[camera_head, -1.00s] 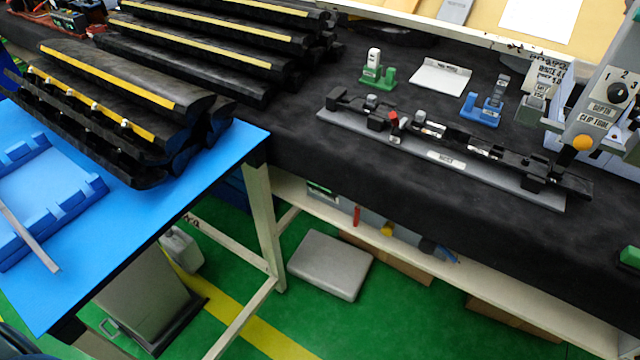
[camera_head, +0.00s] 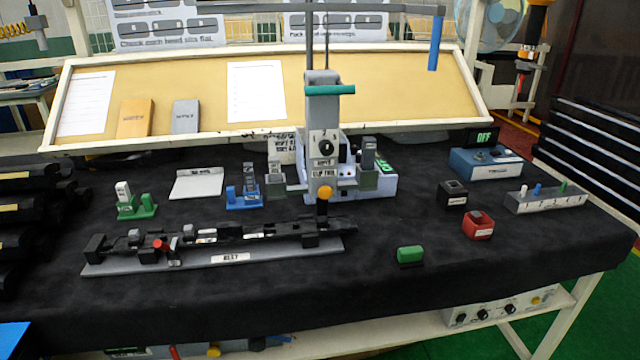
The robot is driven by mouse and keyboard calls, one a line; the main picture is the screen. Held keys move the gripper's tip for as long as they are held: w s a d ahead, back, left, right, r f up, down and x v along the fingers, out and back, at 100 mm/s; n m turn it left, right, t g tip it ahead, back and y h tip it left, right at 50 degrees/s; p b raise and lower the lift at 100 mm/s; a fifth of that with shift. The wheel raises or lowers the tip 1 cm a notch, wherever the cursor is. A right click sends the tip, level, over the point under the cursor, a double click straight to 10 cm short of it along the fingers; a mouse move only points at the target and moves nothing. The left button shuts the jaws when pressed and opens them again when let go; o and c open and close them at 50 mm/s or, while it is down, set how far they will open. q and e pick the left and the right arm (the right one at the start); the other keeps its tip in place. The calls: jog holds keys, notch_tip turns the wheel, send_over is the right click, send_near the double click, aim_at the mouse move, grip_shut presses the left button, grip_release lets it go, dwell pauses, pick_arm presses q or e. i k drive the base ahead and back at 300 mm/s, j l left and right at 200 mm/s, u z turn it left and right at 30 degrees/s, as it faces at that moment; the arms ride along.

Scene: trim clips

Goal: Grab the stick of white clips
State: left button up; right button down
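No gripper of mine shows in the head view. A small white upright piece (camera_head: 123,190) stands in a green holder (camera_head: 146,207) at the left of the black-covered table. It may be the stick of white clips, but it is too small to tell. A grey tray (camera_head: 570,200) at the far right holds small white, blue and green upright pegs. A blue holder (camera_head: 236,199) stands left of the press-like clip machine (camera_head: 323,120).
A long black part (camera_head: 270,235) lies on a grey fixture plate (camera_head: 110,267) at front left. A green block (camera_head: 410,255), red box (camera_head: 477,226), black box (camera_head: 453,193) and blue control box (camera_head: 486,165) stand on the right. The table's front strip is clear.

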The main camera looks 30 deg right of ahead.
aim_at(369, 143)
jog(key=l+z, duration=0.1)
jog(key=l, duration=0.65)
jog(key=l+z, duration=0.1)
jog(key=l, duration=0.65)
jog(key=l+z, duration=0.15)
jog(key=l, duration=0.6)
jog(key=i+l+z, duration=0.1)
jog(key=l, duration=0.6)
jog(key=i, duration=0.05)
